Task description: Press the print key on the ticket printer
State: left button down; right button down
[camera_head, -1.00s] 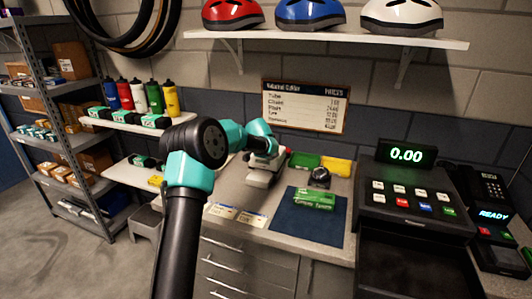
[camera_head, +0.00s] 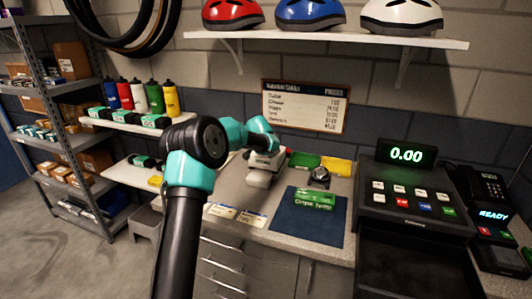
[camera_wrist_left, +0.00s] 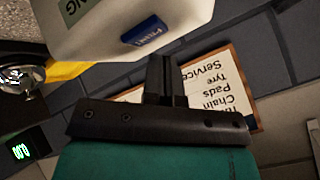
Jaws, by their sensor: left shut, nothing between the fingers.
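The ticket printer (camera_head: 259,179) is a pale box on the counter, partly hidden behind my left arm in the head view. In the left wrist view, the printer's pale body (camera_wrist_left: 110,25) fills the top and carries a blue key marked PRINT (camera_wrist_left: 146,30). My left gripper (camera_wrist_left: 165,62) is shut and empty, its fingertips close beside the key in that view. I cannot tell whether they touch it. In the head view, the left gripper's fingertips are hard to make out by the printer. My right gripper is not in view.
A bell (camera_head: 320,177), a green card (camera_head: 315,200) and a dark blue mat (camera_head: 308,222) lie right of the printer. Green and yellow pads (camera_head: 336,166) are behind. A cash register (camera_head: 415,200) stands further right. A price board (camera_head: 305,106) hangs on the wall.

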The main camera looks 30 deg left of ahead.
pick_arm(q)
jog(key=shift+r, duration=0.1)
jog(key=shift+r, duration=2.9)
